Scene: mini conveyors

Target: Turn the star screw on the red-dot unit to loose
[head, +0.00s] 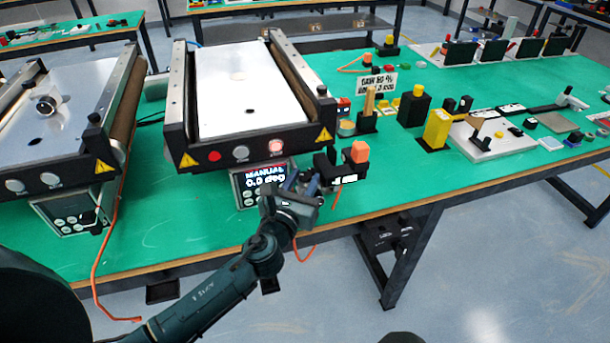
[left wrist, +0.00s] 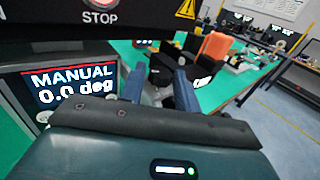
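The unit with a red dot (head: 214,156) on its black front is the middle conveyor (head: 240,92). Its control box display (head: 265,177) reads MANUAL 0.0 deg, and the display also shows in the left wrist view (left wrist: 72,87). My left gripper (head: 301,183) is just right of the control box, below the conveyor's front right corner. Its fingers (left wrist: 160,88) are apart in the left wrist view, with nothing visibly held. My right gripper is not in view.
A black block with an orange part (head: 358,153) stands close right of my left gripper, at the table edge. A yellow block (head: 437,128) and small parts lie farther right. A second conveyor (head: 70,85) is at left. Orange cables (head: 108,235) hang over the front edge.

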